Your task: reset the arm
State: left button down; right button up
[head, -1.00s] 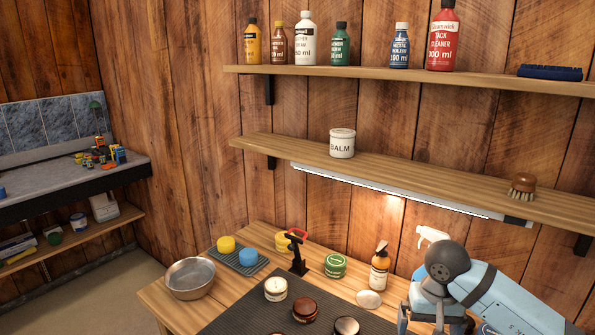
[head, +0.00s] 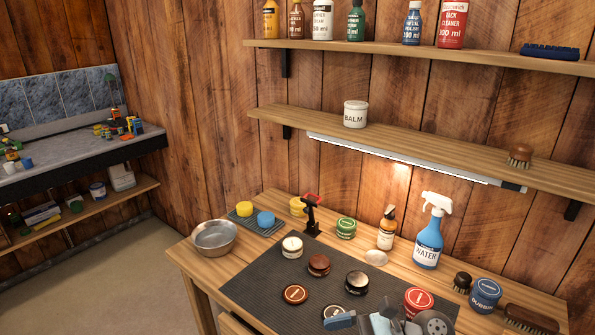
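Part of my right arm shows at the bottom edge of the head view, in front of the mat's lower right part. Light blue and grey pieces and a dark round joint are visible. My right gripper (head: 358,323) is low there and mostly cut off by the frame edge, so its opening cannot be made out. I see nothing clearly held in it. My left arm and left gripper are not in view.
A dark mat (head: 258,283) on the wooden table carries several round tins. A metal bowl (head: 214,238), a black stand (head: 311,215), a WATER spray bottle (head: 428,245) and brushes (head: 530,320) surround it. Two shelves (head: 420,142) hang above.

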jog(key=d+f+m+t+h+p, duration=0.1)
jog(key=d+m+t+h, duration=0.15)
jog(key=m+t, duration=1.05)
jog(key=d+f+m+t+h+p, duration=0.1)
jog(key=d+f+m+t, duration=0.3)
jog(key=m, duration=1.7)
jog(key=s+d+f+m+g+h, duration=0.2)
jog(key=s+f+m+h, duration=0.2)
jog(key=m, duration=0.6)
jog(key=s+d+f+m+g+h+p, duration=0.1)
jog(key=s+d+f+m+g+h, duration=0.1)
jog(key=s+f+m+h, duration=0.3)
jog(key=s+d+f+m, duration=0.1)
jog(key=s+f+m, duration=0.2)
jog(key=f+m, duration=0.1)
jog(key=shift+s+d+f+m+g+p, duration=0.3)
jog(key=shift+f+m+g, duration=0.1)
jog(key=shift+m, duration=0.1)
jog(key=shift+c, duration=0.5)
grip_shut()
jog(key=shift+w, duration=0.1)
